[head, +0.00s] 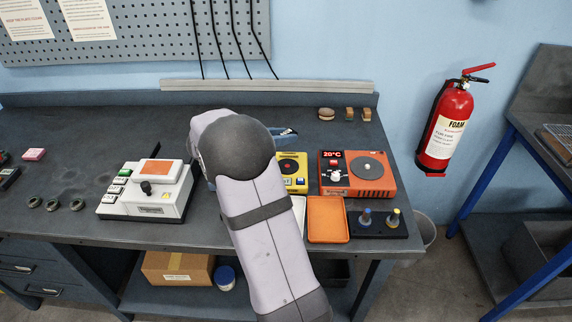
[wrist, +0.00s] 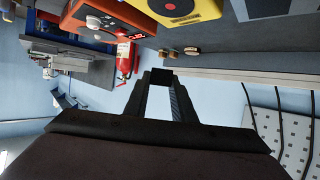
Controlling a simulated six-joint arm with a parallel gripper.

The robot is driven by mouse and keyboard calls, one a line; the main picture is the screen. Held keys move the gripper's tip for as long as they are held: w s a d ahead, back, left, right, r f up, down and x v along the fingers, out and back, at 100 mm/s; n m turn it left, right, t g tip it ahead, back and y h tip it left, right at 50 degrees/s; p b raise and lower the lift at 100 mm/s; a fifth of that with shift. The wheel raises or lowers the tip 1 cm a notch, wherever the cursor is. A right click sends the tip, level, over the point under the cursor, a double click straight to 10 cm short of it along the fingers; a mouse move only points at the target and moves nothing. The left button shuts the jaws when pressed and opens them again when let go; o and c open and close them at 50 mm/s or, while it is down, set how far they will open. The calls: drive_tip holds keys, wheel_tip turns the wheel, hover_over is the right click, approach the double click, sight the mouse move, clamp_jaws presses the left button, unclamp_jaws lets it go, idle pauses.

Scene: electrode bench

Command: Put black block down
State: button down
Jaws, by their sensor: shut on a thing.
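My gripper (wrist: 160,86) shows in the wrist view with its two dark fingers reaching up the middle of the picture. It is shut on a small black block (wrist: 161,75) between the fingertips. The block appears clear of any surface there, though its height is hard to judge. The grey bench top (head: 75,136) lies below and around the arm.
A white device with an orange top (head: 146,203) stands left of my arm. A yellow device (head: 291,183), an orange hotplate (head: 357,183), an orange tray (head: 327,218) and a black stand (head: 378,229) stand to the right. Small pieces (head: 327,114) lie at the back right. The back left is clear.

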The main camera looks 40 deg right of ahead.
drive_tip(key=shift+f+p, duration=0.4)
drive_tip(key=shift+f, duration=4.35)
drive_tip(key=shift+f, duration=0.15)
drive_tip(key=c, duration=1.5)
unclamp_jaws()
drive_tip(key=b+v, duration=0.1)
drive_tip(key=v, duration=1.1)
drive_tip(key=shift+r+b, duration=0.2)
drive_tip(key=shift+b, duration=0.1)
